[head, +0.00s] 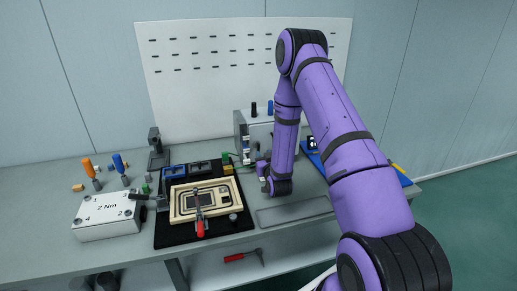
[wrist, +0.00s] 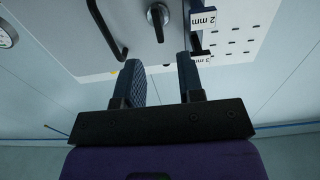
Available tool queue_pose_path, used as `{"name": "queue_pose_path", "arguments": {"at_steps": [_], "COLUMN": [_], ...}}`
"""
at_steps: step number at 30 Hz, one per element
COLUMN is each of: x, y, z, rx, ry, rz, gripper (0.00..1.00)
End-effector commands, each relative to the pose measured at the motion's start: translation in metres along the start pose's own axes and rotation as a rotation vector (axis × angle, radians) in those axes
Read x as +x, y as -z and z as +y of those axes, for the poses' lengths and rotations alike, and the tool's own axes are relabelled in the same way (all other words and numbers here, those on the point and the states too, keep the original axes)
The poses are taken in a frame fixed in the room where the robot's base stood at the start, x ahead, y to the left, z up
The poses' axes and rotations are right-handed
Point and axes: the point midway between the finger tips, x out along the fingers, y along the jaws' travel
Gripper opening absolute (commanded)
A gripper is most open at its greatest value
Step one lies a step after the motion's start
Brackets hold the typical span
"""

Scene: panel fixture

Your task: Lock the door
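The door (wrist: 135,25) shows in the wrist view as a light grey panel with a curved black handle (wrist: 107,30) at its left. A dark lock knob (wrist: 157,18) on a round base sits right of the handle. My gripper (wrist: 163,65) is open and empty, its two fingers pointing towards the panel. The knob lies beyond the gap between the fingertips, apart from them. In the head view my gripper (head: 264,172) is low in front of the grey cabinet (head: 262,128). My arm hides part of the cabinet and its front.
A black mat (head: 165,238) with a beige framed board (head: 182,213) lies left of my gripper. A 2 Nm box (head: 107,222) stands further left. A blue tray (head: 318,160) is behind my arm. A "2 mm" label (wrist: 204,19) hangs close to the right finger.

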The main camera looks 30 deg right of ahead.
Motion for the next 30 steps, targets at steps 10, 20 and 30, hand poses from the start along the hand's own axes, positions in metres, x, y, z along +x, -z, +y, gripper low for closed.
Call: {"name": "queue_pose_path", "arguments": {"at_steps": [10, 20, 30], "x": [0.052, 0.063, 0.063], "y": [0.0, 0.0, 0.0], "z": [0.0, 0.0, 0.0], "rx": [0.0, 0.0, 0.0], "ry": [0.0, 0.0, 0.0], "rz": [0.0, -0.001, -0.001], "gripper": [0.35, 0.35, 0.0]}}
